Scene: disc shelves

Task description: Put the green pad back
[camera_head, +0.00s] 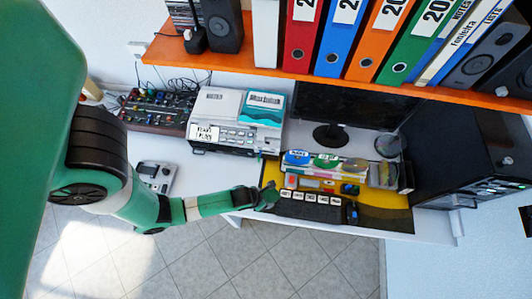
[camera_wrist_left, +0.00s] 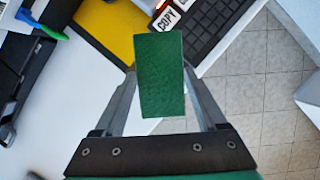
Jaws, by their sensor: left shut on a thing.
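The green pad (camera_wrist_left: 161,75) fills the middle of the left wrist view, a flat-faced green block. My left gripper (camera_wrist_left: 161,100) is shut on it, with one finger on each side. In the head view my left gripper (camera_head: 266,197) is at the left edge of the yellow mat (camera_head: 390,216), beside the black keypad (camera_head: 310,207). The pad is too small there to tell apart from my green arm. In the wrist view the keypad, with a white COPY label, and the yellow mat lie beyond the pad. My right gripper is not in view.
Discs on a rack (camera_head: 325,161) stand behind the keypad, with small coloured items in front. A printer (camera_head: 235,120), a mixer (camera_head: 158,109) and a small grey device (camera_head: 156,176) are to the left. A black computer case (camera_head: 465,150) is right. An orange shelf (camera_head: 365,87) with binders overhangs the desk.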

